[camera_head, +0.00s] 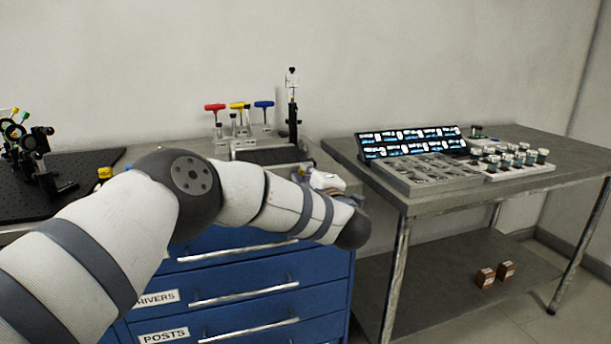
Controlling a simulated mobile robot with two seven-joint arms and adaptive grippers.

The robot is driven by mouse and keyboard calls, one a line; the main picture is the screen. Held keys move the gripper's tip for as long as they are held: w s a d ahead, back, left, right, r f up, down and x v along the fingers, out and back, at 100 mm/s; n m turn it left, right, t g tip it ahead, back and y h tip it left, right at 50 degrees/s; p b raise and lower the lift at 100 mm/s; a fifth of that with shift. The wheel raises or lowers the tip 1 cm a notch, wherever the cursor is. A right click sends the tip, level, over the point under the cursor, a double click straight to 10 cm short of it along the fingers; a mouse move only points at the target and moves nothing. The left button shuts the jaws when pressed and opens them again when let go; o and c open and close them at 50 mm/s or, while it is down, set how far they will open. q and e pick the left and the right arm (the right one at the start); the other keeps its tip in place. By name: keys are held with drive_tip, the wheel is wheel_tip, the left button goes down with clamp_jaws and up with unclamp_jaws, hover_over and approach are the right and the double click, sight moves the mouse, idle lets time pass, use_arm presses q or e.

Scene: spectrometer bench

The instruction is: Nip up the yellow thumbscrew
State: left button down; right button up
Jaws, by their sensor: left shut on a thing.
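A small yellow knob (104,172), which looks like the yellow thumbscrew, is at the right edge of the black breadboard (78,166), just left of my left elbow. My left arm reaches across the blue cabinet to the right. My left gripper (325,181) is mostly hidden behind its own wrist, over the cabinet top's right end and well right of the yellow knob. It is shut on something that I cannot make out. My right gripper is not in view.
Red, yellow and blue T-handle drivers (238,106) stand in a rack at the wall. A dark post (292,110) stands beside them. Optics mounts (28,150) are on the breadboard's left. The right-hand table (440,205) bears a lit panel (412,142), grey tray and several jars.

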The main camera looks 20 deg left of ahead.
use_arm(q)
drive_tip(key=shift+f, duration=0.15)
drive_tip(key=c, duration=1.6)
unclamp_jaws()
